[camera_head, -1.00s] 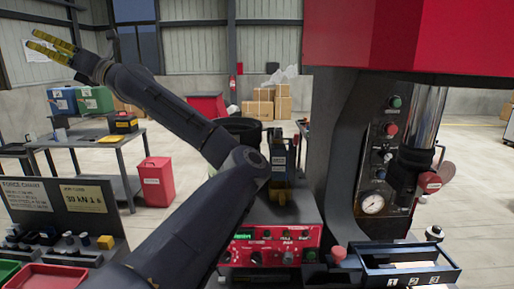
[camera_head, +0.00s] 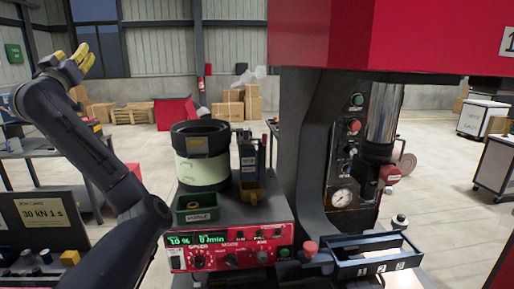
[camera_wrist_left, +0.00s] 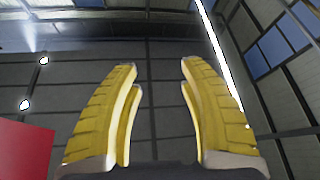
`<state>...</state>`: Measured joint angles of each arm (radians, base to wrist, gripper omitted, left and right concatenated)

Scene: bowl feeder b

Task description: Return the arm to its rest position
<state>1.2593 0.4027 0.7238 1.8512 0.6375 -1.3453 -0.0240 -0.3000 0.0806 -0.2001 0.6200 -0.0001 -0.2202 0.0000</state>
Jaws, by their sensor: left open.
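My left gripper (camera_head: 82,58) is raised high at the upper left of the head view, with its yellow fingers up in front of the hall's windows. In the left wrist view its two yellow fingers (camera_wrist_left: 160,105) stand wide apart with nothing between them, against the dark ceiling. The gripper touches nothing. My left arm runs from the lower left up to it. My right gripper does not show in any view.
A dark feeder bowl (camera_head: 202,165) stands on a red control box (camera_head: 232,247), beside a small green bin (camera_head: 196,209). A red press (camera_head: 385,38) stands on the right, with a dark sorting tray (camera_head: 377,256) in front. Open floor lies beyond.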

